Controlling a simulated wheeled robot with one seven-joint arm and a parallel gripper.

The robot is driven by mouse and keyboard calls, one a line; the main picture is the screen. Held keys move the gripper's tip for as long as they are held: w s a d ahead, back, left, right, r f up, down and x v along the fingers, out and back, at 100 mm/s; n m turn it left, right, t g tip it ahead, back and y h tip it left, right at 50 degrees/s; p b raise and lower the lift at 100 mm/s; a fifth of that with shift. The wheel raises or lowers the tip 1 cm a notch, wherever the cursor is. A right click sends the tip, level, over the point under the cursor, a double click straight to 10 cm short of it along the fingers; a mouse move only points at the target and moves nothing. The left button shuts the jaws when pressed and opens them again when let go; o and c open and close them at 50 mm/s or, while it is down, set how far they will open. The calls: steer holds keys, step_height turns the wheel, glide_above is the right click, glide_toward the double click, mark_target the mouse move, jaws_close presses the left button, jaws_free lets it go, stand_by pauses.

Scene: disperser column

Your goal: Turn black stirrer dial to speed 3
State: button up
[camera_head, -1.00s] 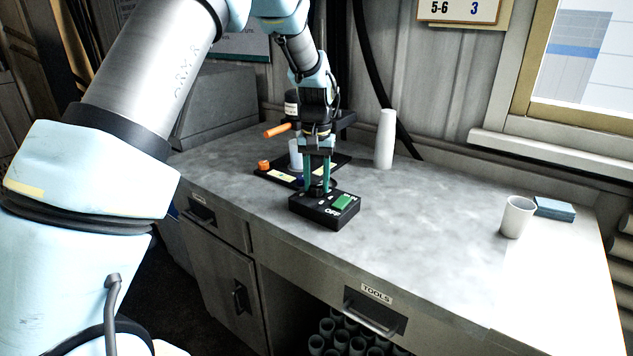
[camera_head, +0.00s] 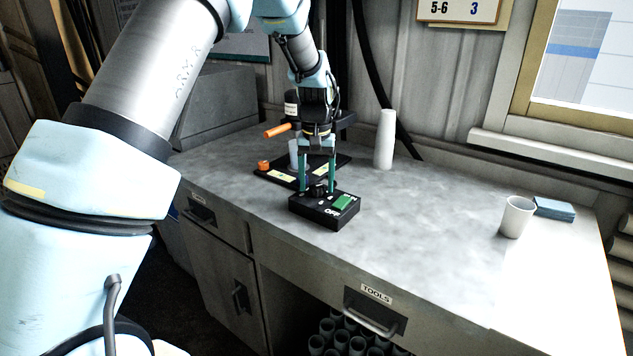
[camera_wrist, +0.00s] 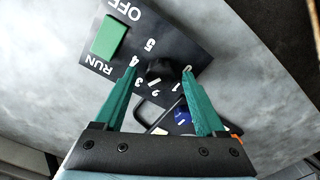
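The black stirrer dial (camera_wrist: 160,70) sits on a black control box (camera_head: 312,213) near the front of the bench. White numbers ring the dial in the wrist view, and the box also carries a green switch (camera_wrist: 108,36) between OFF and RUN. A small pale mark shows by the dial near the 2, but I cannot tell for certain where the dial points. My gripper (camera_head: 318,187) is open with its two green fingers (camera_wrist: 160,74) on either side of the dial, apparently with gaps between them and it.
Behind the box is a black base (camera_head: 262,174) with an orange knob (camera_head: 264,165), a clear vessel and an orange-handled part (camera_head: 277,130). A white cylinder (camera_head: 384,140) stands behind right. A white cup (camera_head: 516,218) and blue stack (camera_head: 554,208) are far right. The middle bench is clear.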

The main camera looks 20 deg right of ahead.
mark_target(317, 186)
step_height(317, 186, up, 11)
steer(key=b, duration=0.2)
stand_by(0.5)
steer(key=shift+f, duration=0.1)
steer(key=a+f+n, duration=0.3)
steer(key=a, duration=1.6)
steer(key=s+a+f+n, duration=0.1)
steer(key=s+a+f, duration=0.2)
steer(key=a, duration=0.6)
steer(key=s+a+f+n+t, duration=0.1)
steer(key=s+a+f, duration=0.1)
steer(key=s+a, duration=0.6)
steer(key=shift+a+f+t, duration=0.3)
steer(key=shift+a+f, duration=0.1)
